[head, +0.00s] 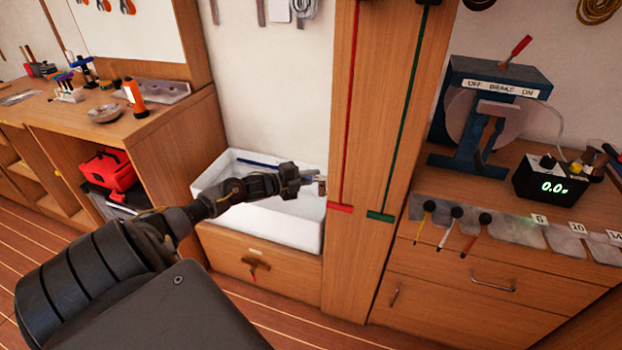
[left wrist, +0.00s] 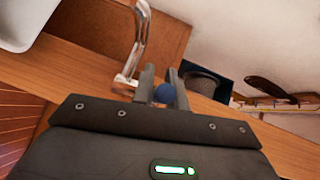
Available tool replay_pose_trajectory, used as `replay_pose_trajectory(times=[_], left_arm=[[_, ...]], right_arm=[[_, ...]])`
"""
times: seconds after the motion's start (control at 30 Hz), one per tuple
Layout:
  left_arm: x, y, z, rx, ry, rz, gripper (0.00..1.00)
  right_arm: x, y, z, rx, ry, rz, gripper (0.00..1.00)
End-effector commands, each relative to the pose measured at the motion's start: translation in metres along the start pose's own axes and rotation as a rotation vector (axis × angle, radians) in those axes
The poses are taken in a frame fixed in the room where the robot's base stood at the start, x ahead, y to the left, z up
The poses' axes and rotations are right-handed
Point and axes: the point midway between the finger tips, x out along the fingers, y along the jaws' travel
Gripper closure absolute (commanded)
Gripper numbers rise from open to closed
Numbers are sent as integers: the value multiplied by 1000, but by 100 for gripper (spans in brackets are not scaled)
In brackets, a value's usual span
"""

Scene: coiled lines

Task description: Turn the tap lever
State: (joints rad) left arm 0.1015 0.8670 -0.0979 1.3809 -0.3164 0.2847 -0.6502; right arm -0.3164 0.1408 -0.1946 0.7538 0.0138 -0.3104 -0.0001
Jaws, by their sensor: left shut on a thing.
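The chrome tap (left wrist: 142,38) shows in the left wrist view, with a curved spout and its base just left of my fingers. A round blue knob (left wrist: 163,94), which looks like the end of the tap lever, sits between the two fingers of my left gripper (left wrist: 164,88). The gripper is shut on this knob. In the head view my left gripper (head: 309,179) reaches over the right part of the white sink (head: 262,226). The tap is hard to make out there. The lever's stem is hidden by the gripper. My right gripper is not in view.
A wooden post (head: 345,255) with red and green strips stands right of the sink. A workbench (head: 190,120) is on the left, with an orange torch (head: 134,95) and a red bag (head: 108,170) below. A blue brake rig (head: 465,110) and a digital display box (head: 548,182) stand right.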

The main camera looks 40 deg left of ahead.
Motion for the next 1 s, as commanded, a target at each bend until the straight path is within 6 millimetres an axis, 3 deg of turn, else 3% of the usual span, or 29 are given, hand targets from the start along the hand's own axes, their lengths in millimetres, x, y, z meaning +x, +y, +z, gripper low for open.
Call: replay_pose_trajectory(times=[0.1,0.63,0.67,0.8,1.0], left_arm=[[2,2,0,7,32,6,100],[2,0,0,7,54,10,100],[2,0,0,7,54,10,82],[2,-1,0,7,53,9,64],[2,-1,0,7,53,9,64]], right_arm=[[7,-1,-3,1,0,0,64],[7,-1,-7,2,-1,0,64],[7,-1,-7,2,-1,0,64],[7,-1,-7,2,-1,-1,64],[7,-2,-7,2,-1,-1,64]])
